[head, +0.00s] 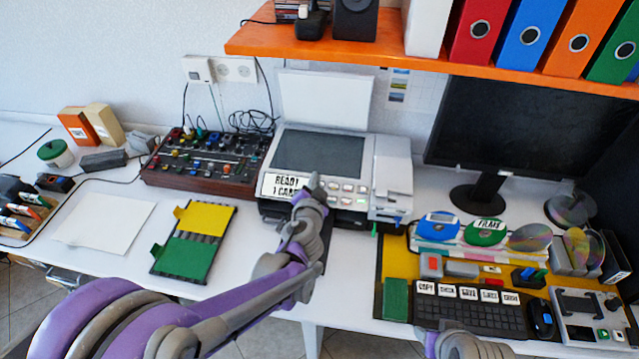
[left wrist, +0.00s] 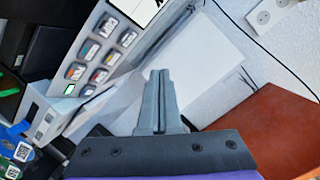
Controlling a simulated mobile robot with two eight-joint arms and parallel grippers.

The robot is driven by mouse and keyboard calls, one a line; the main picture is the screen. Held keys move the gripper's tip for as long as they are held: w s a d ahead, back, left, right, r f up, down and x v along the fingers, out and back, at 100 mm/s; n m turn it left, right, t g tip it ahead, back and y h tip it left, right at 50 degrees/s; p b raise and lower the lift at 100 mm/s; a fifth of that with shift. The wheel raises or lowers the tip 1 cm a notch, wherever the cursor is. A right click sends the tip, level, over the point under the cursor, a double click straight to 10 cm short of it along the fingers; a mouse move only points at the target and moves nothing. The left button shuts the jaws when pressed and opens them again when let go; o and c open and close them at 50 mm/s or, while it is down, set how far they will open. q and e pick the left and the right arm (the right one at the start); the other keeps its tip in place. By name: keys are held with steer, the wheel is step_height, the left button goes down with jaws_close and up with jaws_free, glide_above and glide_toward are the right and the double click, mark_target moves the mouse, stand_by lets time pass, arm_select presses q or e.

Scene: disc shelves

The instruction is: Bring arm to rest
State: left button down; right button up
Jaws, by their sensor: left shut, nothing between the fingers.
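My left arm, purple and grey, reaches in from the lower left in the head view. Its gripper (head: 314,186) is in front of the printer's front panel, beside the label, and overlaps it in the picture. In the left wrist view the two grey fingers (left wrist: 160,90) are pressed together with nothing between them. I cannot tell whether the gripper touches the printer. A grey part of my other arm shows at the bottom edge of the head view, right of the middle; its fingers cannot be made out.
The printer (head: 319,152) stands behind the gripper. A mixer board (head: 205,158) and a yellow and green folder (head: 195,240) lie to its left. A keyboard (head: 468,312), discs (head: 486,232) and a monitor (head: 530,130) are at right. An orange shelf (head: 380,55) hangs above.

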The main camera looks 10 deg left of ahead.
stand_by(0.4)
arm_select(q)
steer(key=s+a+r+n+g+y+p, duration=0.1)
steer(key=s+a+r+n+g+y, duration=0.15)
steer(key=s+a, duration=0.35)
steer(key=s+f+n+g+h+p, duration=0.1)
steer(key=s+n+g, duration=0.1)
steer(key=s, duration=1)
steer(key=s+f+n+g+h+p, duration=0.1)
steer(key=s+g, duration=0.4)
steer(key=s, duration=0.7)
steer(key=shift+s+f+n+h, duration=0.2)
steer(key=shift+f+n+h, duration=0.55)
steer(key=shift+n, duration=0.3)
